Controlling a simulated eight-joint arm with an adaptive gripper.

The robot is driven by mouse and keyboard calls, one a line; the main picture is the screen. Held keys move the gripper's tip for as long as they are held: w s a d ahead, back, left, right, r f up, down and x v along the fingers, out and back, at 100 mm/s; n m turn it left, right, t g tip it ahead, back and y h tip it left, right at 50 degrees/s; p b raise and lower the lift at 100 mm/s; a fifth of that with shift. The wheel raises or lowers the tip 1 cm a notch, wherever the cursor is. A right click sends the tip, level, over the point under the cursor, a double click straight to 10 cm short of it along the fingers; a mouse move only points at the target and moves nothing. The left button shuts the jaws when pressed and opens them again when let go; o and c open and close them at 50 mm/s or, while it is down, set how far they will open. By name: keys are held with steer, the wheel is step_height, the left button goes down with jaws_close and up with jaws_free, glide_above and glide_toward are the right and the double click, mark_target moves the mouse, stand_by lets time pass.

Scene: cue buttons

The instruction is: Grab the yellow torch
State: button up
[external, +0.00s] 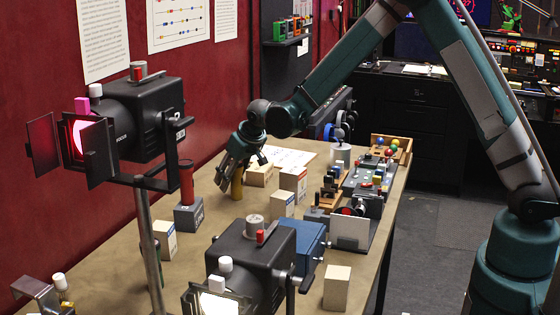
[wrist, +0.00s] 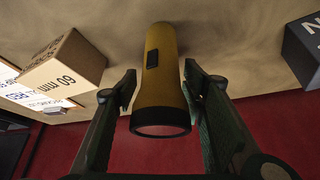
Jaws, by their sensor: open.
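The yellow torch (wrist: 162,85) stands on the table in the wrist view, with its wide lens end toward the camera and a dark switch on its side. My gripper (wrist: 160,90) is open, with one finger on each side of the torch. The left finger is apart from it by a small gap; the right finger is close beside it, and I cannot tell whether it touches. In the external view my gripper (external: 236,172) is over the torch (external: 237,186), which is partly hidden by the fingers.
A box marked 60 mm (wrist: 66,66) lies left of the torch and a grey block (wrist: 305,48) right of it in the wrist view. A red-handled grey block (external: 188,215), several pale boxes and a stage lamp (external: 135,120) stand nearby. The table front has bare patches.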

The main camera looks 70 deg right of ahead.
stand_by(0.3)
steer(key=c, duration=1.2)
steer(key=shift+o, duration=0.2)
steer(key=shift+r, duration=0.1)
step_height(320, 180, up, 10)
stand_by(0.3)
